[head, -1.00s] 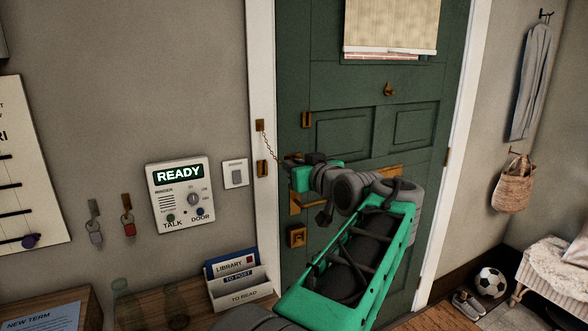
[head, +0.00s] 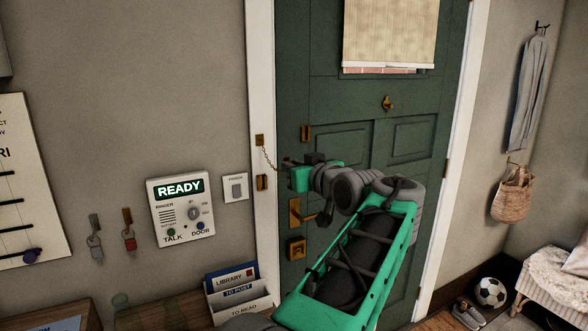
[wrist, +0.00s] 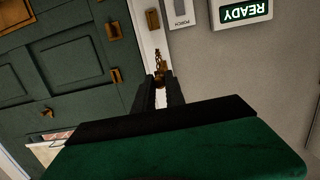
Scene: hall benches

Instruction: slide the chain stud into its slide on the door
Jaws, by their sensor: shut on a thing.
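My gripper (head: 284,164) is shut on the chain stud in front of the door's left edge. The fingers mostly hide the stud; in the wrist view the fingertips (wrist: 159,82) close at the chain's end. The brass chain (head: 268,158) runs from its mount (head: 259,140) on the white frame down to the fingers; it also shows in the wrist view (wrist: 157,58). The brass slide (head: 306,133) is on the green door, above and right of the fingertips in the head view. In the wrist view the slide (wrist: 116,76) is left of the fingers, apart from them.
A brass lever handle (head: 296,213) and lock (head: 296,248) are below my gripper. A second brass plate (head: 262,183) is on the frame. The intercom (head: 181,207) and a small switch (head: 235,187) are on the wall to the left. A letter rack (head: 235,295) stands below.

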